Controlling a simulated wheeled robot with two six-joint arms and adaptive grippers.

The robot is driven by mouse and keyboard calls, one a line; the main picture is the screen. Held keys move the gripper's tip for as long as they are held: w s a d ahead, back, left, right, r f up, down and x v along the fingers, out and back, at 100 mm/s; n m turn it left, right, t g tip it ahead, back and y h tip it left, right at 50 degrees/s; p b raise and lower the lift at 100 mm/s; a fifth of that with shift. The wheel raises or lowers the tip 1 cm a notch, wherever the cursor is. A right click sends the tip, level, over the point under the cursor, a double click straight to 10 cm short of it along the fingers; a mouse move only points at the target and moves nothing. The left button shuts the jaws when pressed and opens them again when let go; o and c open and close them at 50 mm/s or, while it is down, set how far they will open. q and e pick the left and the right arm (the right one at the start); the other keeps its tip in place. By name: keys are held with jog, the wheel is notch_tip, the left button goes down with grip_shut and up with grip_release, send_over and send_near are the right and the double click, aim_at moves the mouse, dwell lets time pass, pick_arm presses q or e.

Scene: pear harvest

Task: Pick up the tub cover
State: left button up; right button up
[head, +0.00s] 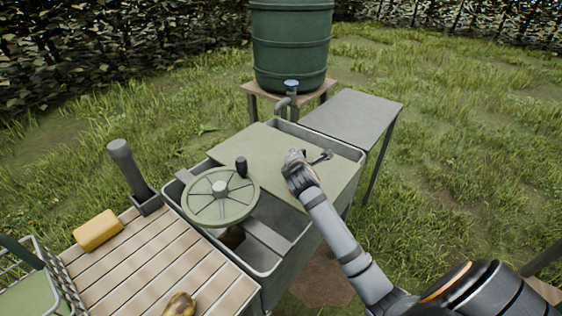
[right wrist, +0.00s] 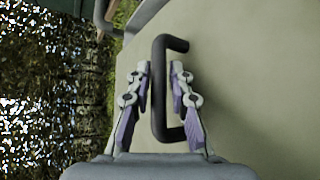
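The tub cover (head: 245,148) is a flat pale green board lying over the far part of the grey tub (head: 296,255). In the right wrist view the cover (right wrist: 245,90) fills the right side. Its dark bracket-shaped handle (right wrist: 158,95) stands on it. In the head view part of the handle (head: 322,157) shows beside my right gripper (head: 300,160). My right gripper (right wrist: 160,75) is open, with one finger on each side of the handle bar and small gaps between. My left gripper is not in view.
A green handwheel (head: 232,200) stands over the tub's near part. A grey side table (head: 355,112) and a green barrel (head: 290,45) with a tap are behind. A slatted table (head: 150,262) at front left holds a yellow block (head: 98,230) and a brownish fruit (head: 180,304).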

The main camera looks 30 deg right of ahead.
grip_shut()
jog(key=shift+r, duration=0.15)
notch_tip(320, 180, up, 18)
jog(key=p, duration=0.3)
dwell(0.5)
